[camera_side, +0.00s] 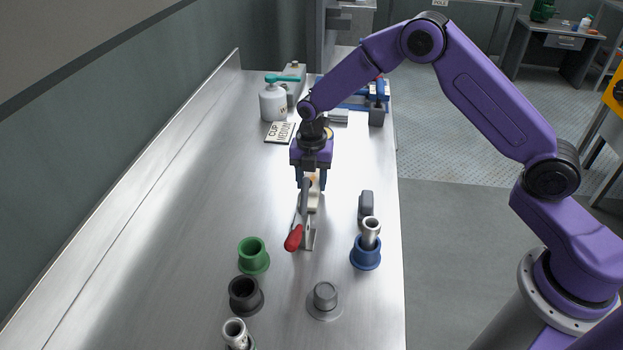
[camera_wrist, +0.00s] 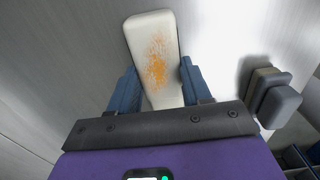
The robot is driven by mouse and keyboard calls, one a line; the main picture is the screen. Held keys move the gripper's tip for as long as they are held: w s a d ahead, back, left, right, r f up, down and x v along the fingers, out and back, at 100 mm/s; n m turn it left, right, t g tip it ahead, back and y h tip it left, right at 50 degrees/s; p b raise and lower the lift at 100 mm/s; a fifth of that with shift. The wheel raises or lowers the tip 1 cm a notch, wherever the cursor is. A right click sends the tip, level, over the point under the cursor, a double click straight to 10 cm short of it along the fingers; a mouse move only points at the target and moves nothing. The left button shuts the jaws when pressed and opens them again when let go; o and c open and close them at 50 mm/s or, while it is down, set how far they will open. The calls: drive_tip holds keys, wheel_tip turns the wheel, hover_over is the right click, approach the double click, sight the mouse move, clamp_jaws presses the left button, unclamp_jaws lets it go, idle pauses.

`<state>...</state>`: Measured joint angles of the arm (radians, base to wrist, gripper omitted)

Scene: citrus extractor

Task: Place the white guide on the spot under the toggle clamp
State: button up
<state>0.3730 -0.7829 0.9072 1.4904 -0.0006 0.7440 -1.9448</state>
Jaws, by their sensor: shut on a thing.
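The white guide (camera_wrist: 152,32) is a long cream-white block with an orange speckled patch on its face. In the wrist view it lies between the two blue fingers of my gripper (camera_wrist: 160,88), which is shut on it. In the side view my gripper (camera_side: 311,180) points down just behind the toggle clamp (camera_side: 307,238), and part of the guide (camera_side: 314,198) shows between the fingers. The clamp has a red-tipped handle and a grey metal base. The clamp's upright arm partly hides the guide. I cannot tell whether the guide touches the surface below.
A green cup (camera_side: 253,255), a black cup (camera_side: 245,295) and a blue cup with a metal sleeve (camera_side: 366,252) stand near the clamp. A grey knob (camera_side: 325,300) stands in front. A grey block (camera_side: 366,203) is right of my gripper. The bench's left side is clear.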

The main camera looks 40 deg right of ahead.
drive_tip(key=shift+f, duration=0.15)
drive_tip(key=o, duration=1.1)
drive_tip(key=shift+o, duration=0.2)
wheel_tip(320, 180, up, 12)
drive_tip(key=shift+r, duration=0.2)
